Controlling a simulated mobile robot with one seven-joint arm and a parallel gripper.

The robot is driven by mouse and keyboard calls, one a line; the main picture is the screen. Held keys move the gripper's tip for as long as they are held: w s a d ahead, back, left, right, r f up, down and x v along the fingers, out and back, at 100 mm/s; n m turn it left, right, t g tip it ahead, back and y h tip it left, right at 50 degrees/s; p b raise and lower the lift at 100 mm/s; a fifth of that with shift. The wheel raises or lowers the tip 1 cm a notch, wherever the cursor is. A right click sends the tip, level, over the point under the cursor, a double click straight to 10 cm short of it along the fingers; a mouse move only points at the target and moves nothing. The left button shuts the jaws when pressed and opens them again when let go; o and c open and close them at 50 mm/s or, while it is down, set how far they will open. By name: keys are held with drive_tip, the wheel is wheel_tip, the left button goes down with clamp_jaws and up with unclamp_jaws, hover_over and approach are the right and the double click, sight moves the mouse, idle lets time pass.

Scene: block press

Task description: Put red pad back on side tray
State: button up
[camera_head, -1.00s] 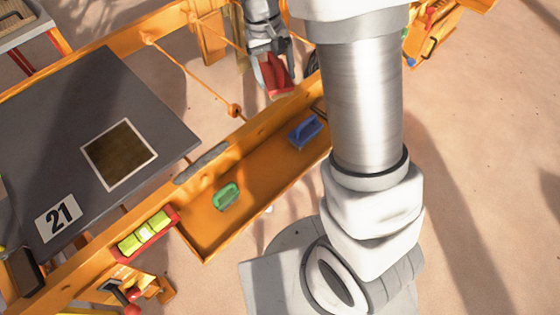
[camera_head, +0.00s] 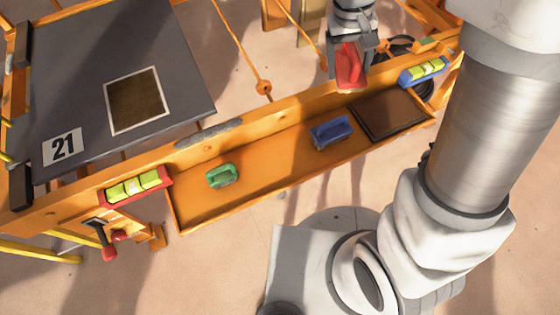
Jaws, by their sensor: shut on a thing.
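My gripper (camera_head: 350,62) is shut on the red pad (camera_head: 349,72) and holds it in the air, beyond the far edge of the side tray as seen in the picture. The side tray (camera_head: 270,160) is a long orange trough along the front of the press frame. In it lie a green pad (camera_head: 221,175) at the left and a blue pad (camera_head: 330,131) right of the middle. A dark square patch (camera_head: 389,113) covers the tray's right end, with nothing on it. Part of the red pad is hidden by the gripper.
A grey press table (camera_head: 110,90) with a framed brown square and a 21 label stands at the left. A red-framed level (camera_head: 135,187) and a blue-framed level (camera_head: 423,72) sit along the orange rail. My arm covers the right side.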

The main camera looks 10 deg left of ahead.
drive_tip(key=s+a+f+n+t+y+b, duration=0.1)
drive_tip(key=s+a+f+n+b, duration=0.3)
drive_tip(key=s+f+b, duration=0.35)
drive_tip(key=s+a+f+n+b, duration=0.45)
drive_tip(key=s+f, duration=0.35)
drive_tip(key=s, duration=0.3)
drive_tip(key=w+a+f+p, duration=0.2)
drive_tip(key=w, duration=0.1)
drive_tip(key=w+a+f+p, duration=0.1)
drive_tip(key=w+f+p, duration=0.1)
drive_tip(key=w+f, duration=0.1)
drive_tip(key=w+a+f+p, duration=0.2)
drive_tip(key=w, duration=0.1)
drive_tip(key=shift+w+a+f+p, duration=0.2)
drive_tip(key=shift+w+a+p, duration=0.05)
drive_tip(key=shift+a+p, duration=0.15)
drive_tip(key=shift+f+b, duration=0.9)
drive_tip(key=shift+f, duration=1.1)
